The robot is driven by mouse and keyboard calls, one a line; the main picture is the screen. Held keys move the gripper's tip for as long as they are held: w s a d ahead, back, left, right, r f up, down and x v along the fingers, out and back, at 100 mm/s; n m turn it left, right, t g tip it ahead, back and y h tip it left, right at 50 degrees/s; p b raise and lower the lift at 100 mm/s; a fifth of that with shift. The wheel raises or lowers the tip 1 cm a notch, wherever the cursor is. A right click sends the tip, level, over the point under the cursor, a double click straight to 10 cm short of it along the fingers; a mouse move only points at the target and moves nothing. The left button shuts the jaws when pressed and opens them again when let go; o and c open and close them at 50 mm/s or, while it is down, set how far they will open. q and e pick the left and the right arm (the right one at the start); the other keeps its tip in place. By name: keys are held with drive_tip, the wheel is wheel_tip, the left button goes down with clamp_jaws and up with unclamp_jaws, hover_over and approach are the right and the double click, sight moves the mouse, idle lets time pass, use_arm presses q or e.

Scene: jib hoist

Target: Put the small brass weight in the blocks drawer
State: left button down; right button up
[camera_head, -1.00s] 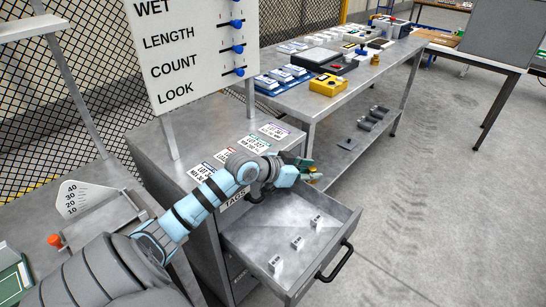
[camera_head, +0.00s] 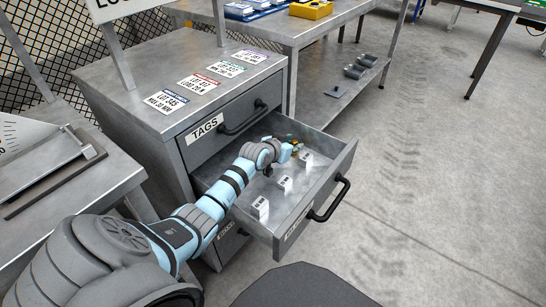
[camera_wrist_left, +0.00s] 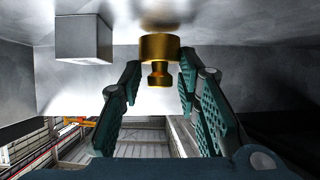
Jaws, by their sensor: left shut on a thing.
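The small brass weight (camera_wrist_left: 160,47) shows in the left wrist view, its wide body away from the camera and its narrow knob between my fingers. My left gripper (camera_wrist_left: 160,88) is shut on it. In the head view my left gripper (camera_head: 294,147) is inside the open drawer (camera_head: 345,165), near its back corner. There the weight is mostly hidden by the fingers. I cannot tell whether it touches the drawer floor. The drawer's front label is too small to read. My right gripper is not in view.
Three small pale blocks stand in the drawer: a near one (camera_head: 260,207), a middle one (camera_head: 285,183) and a far one (camera_head: 307,160). The shut TAGS drawer (camera_head: 235,117) is above. Tags (camera_head: 200,85) lie on the cabinet top. Bare drawer floor surrounds the blocks.

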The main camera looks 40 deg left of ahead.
use_arm(q)
drive_tip(key=s+a, duration=0.1)
drive_tip(key=s, duration=0.1)
drive_tip(key=s+a, duration=0.1)
drive_tip(key=s, duration=0.1)
drive_tip(key=s+a, duration=0.1)
drive_tip(key=s, duration=0.1)
drive_tip(key=shift+s+r, duration=0.2)
drive_tip(key=shift+r, duration=0.1)
drive_tip(key=shift+w+f+b, duration=0.1)
drive_tip(key=shift+f+b, duration=0.4)
drive_tip(key=shift+f, duration=0.1)
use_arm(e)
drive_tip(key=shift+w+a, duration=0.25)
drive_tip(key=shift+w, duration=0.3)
use_arm(q)
drive_tip(key=shift+f, duration=0.1)
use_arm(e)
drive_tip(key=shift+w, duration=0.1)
use_arm(q)
drive_tip(key=c, duration=1.2)
unclamp_jaws()
